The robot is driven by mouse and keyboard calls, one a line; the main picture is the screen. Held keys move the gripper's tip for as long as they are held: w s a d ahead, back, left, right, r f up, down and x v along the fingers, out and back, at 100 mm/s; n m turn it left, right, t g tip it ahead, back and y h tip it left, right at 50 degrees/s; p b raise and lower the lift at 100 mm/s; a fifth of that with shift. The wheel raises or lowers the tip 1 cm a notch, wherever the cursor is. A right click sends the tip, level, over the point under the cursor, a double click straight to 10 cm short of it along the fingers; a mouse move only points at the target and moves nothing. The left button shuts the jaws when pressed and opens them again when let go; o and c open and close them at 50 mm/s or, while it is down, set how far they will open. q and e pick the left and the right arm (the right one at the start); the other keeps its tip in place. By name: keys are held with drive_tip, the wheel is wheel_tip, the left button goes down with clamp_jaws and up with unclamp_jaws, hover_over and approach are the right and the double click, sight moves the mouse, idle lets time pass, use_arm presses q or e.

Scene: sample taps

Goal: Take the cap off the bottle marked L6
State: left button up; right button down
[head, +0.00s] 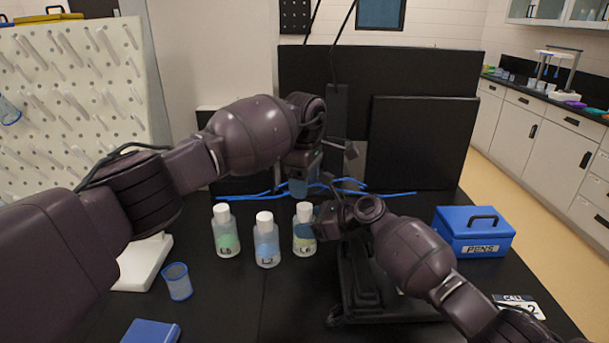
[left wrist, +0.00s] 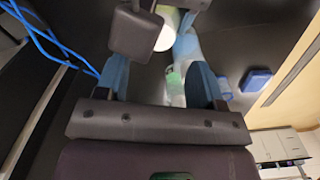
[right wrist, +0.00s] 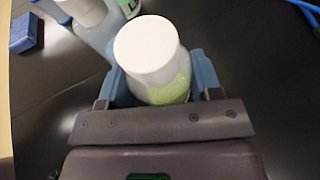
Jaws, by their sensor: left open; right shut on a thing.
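The bottle marked L6 (head: 304,243) stands upright on the black bench, with yellow-green contents and a white cap (head: 304,209) on it. My right gripper (head: 318,229) is shut on the bottle's body from the right; in the right wrist view the bottle's white cap (right wrist: 147,45) rises between the fingers. My left gripper (head: 299,187) is open and empty, pointing down above and just behind the cap. In the left wrist view the cap (left wrist: 166,33) shows near the top edge, partly hidden by my right gripper, beyond the open blue fingers.
Two similar capped bottles, one with green contents (head: 226,236) and one with blue (head: 266,245), stand to the left. Blue cables (head: 380,193) lie behind.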

sight(305, 206)
use_arm(q)
drive_tip(key=shift+f, duration=3.05)
drive_tip(key=c, duration=1)
drive_tip(key=n, duration=0.7)
drive_tip(key=o, duration=1)
drive_tip(key=shift+o, duration=0.2)
